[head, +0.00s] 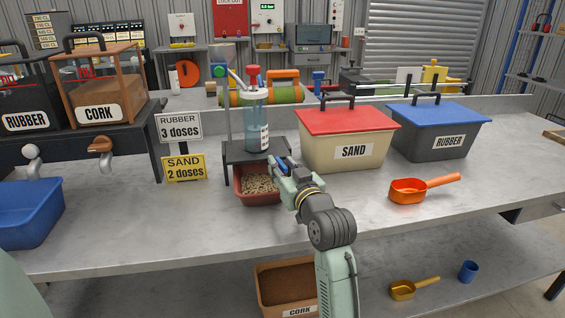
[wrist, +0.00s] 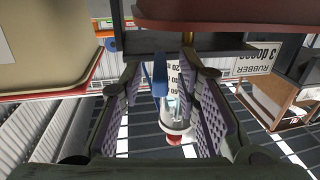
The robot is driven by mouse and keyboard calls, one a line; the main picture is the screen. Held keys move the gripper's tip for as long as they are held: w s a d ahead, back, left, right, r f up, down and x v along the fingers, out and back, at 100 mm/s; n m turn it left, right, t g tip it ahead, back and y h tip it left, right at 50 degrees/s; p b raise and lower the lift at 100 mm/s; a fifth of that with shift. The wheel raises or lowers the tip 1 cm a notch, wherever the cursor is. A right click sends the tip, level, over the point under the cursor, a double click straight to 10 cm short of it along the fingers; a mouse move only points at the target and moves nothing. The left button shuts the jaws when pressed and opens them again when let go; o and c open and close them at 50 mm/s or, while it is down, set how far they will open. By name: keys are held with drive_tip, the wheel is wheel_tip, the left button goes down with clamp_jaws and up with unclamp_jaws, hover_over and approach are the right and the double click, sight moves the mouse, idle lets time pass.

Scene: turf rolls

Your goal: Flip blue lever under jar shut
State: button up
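The clear jar (head: 257,115) with a red top and a white label stands upright on a dark stand (head: 240,152). A reddish tray (head: 248,199) of pale granules sits beneath the stand. The blue lever (head: 279,163) shows as a small blue bit at the stand's front right, beside my gripper (head: 283,172). In the wrist view, which is upside down, the blue lever (wrist: 160,79) shows between the spread fingers of my gripper (wrist: 161,66), apparently without contact. The jar (wrist: 173,115) shows beyond it. The gripper is open and holds nothing. The lever's pivot is hidden.
A sand bin (head: 351,155) with a red lid stands close to the right of the stand. Rubber and sand dose signs (head: 183,168) stand to its left. An orange scoop (head: 408,192) lies front right. The front bench between the blue bin (head: 28,215) and tray is clear.

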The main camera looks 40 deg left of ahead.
drive_tip(key=shift+w+a, duration=0.15)
drive_tip(key=shift+a, duration=0.15)
drive_tip(key=shift+c, duration=0.5)
clamp_jaws()
